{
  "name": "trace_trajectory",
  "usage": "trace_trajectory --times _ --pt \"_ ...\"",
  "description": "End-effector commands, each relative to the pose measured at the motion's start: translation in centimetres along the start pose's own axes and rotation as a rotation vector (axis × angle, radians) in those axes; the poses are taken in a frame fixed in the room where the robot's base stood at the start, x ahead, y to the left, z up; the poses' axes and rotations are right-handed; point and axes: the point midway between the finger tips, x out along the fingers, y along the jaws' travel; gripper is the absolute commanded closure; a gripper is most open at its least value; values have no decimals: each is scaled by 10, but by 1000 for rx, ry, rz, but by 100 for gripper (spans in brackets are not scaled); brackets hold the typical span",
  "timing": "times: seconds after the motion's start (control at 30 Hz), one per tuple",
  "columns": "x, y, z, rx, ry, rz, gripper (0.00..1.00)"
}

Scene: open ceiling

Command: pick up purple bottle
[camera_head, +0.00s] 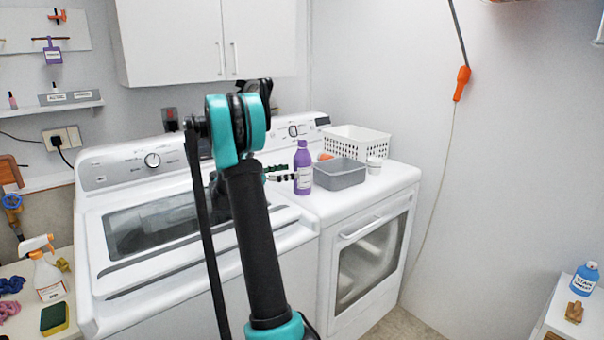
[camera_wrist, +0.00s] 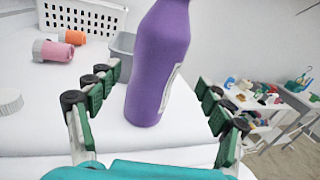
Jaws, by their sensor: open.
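The purple bottle (camera_head: 303,172) stands upright on the white dryer top, in front of the grey bin, with a pale label on its side. In the wrist view the purple bottle (camera_wrist: 159,65) stands between and just beyond my open fingers, its top cut off by the frame edge. My gripper (camera_wrist: 158,100) is open and empty, with green-padded fingers on either side of the bottle. In the head view my gripper (camera_head: 283,174) is partly hidden behind my arm and reaches toward the bottle from the left. I cannot tell whether any finger touches it.
A grey bin (camera_head: 340,175) stands right behind the bottle, and a white perforated basket (camera_head: 357,141) behind that. A white lid (camera_wrist: 10,101) is at the left edge. The dryer front (camera_head: 372,250) drops away.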

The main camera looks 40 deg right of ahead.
Motion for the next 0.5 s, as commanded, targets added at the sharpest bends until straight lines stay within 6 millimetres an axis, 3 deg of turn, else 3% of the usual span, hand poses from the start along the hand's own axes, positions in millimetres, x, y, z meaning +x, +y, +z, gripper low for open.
trace_trajectory --times 0.27,0.5 --pt "15 1 -1 0 0 -1 21" --pt "47 5 -4 0 0 -1 21"
